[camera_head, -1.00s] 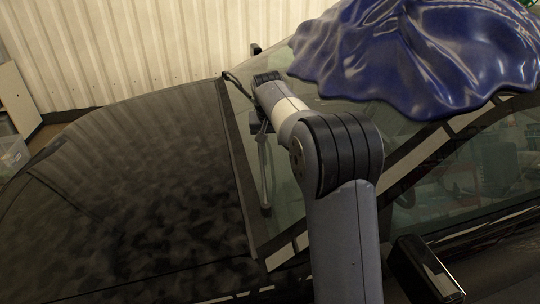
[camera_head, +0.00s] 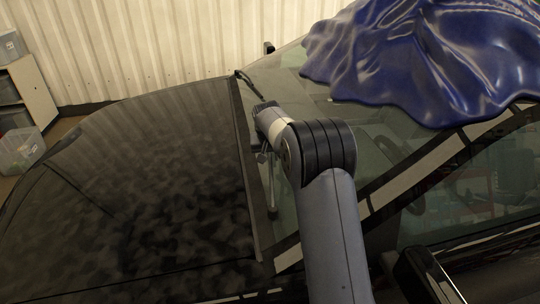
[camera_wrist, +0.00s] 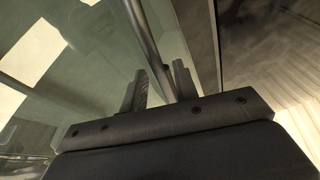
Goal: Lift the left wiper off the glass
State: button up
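The left wiper (camera_head: 271,192) is a thin grey arm low on the windshield, by the hood's rear edge. In the wrist view its grey rod (camera_wrist: 145,38) runs down from the top edge and passes between the two fingers of my gripper (camera_wrist: 160,84). In the head view my gripper (camera_head: 264,156) is small and partly hidden by my arm. The windshield glass (camera_wrist: 75,75) lies beyond the rod. I cannot tell how far the wiper stands off it.
A crumpled blue cloth (camera_head: 420,65) covers the roof and upper windshield. The dark hood (camera_head: 130,190) spreads left. Another wiper (camera_head: 247,84) lies farther back. A black side mirror (camera_head: 425,275) is right of my arm. Shelving (camera_head: 35,90) and a clear bin (camera_head: 18,150) stand far left.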

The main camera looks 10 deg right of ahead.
grip_shut()
jog(key=shift+a+r+b, duration=0.1)
jog(key=shift+a+b, duration=0.05)
jog(key=shift+b, duration=0.15)
